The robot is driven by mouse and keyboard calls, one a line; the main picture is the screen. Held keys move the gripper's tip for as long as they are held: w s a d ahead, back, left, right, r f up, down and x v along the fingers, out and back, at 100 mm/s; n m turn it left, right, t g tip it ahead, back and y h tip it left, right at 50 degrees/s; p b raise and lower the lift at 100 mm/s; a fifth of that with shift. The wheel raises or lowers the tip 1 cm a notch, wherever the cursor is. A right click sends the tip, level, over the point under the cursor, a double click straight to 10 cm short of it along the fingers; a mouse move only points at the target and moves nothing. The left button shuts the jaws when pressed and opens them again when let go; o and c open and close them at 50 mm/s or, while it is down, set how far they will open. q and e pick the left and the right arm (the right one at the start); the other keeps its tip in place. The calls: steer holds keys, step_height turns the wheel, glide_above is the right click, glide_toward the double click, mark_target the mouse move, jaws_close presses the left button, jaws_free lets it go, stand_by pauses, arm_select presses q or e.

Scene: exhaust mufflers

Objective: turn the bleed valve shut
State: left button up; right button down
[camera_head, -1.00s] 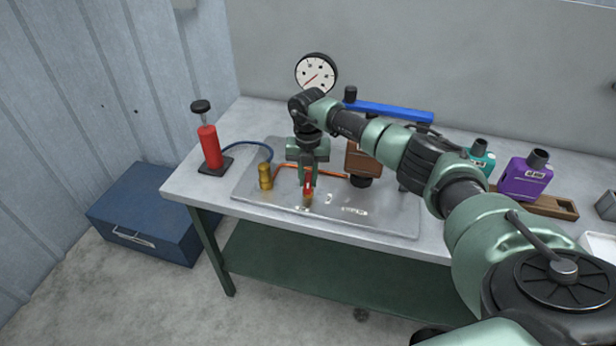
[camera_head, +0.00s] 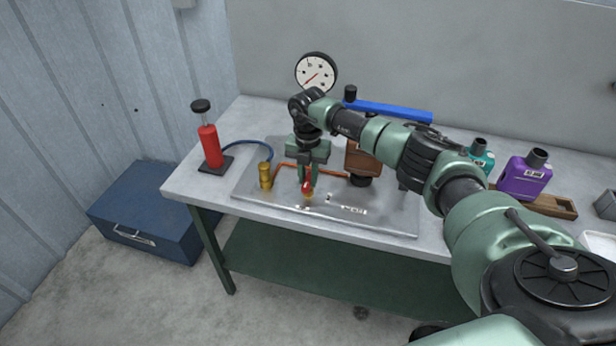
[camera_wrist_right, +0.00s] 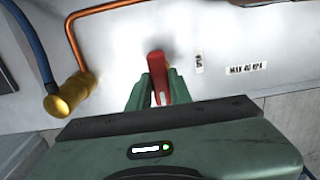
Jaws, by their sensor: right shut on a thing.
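The bleed valve has a red handle (camera_head: 307,188) on a small brass body (camera_head: 307,199), low on the metal plate (camera_head: 385,222). My right gripper (camera_head: 307,181) points down over it and is shut on the red handle. In the right wrist view the red handle (camera_wrist_right: 157,75) sits between the two green fingers (camera_wrist_right: 158,93), its far end sticking out past them. The fingers hide part of the valve. My left gripper is not in view.
A brass fitting (camera_head: 265,176) with a copper pipe and blue hose stands left of the valve. A red hand pump (camera_head: 210,148) is at the table's left. A gauge (camera_head: 316,72) rises behind. Purple (camera_head: 524,180) and teal (camera_head: 480,156) bottles stand at right.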

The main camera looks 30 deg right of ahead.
mark_target(307, 179)
steer(key=c, duration=1.3)
jaws_free()
steer(key=shift+r, duration=0.1)
step_height(307, 179, up, 8)
steer(key=shift+f+b, duration=0.15)
steer(key=shift+b, duration=0.9)
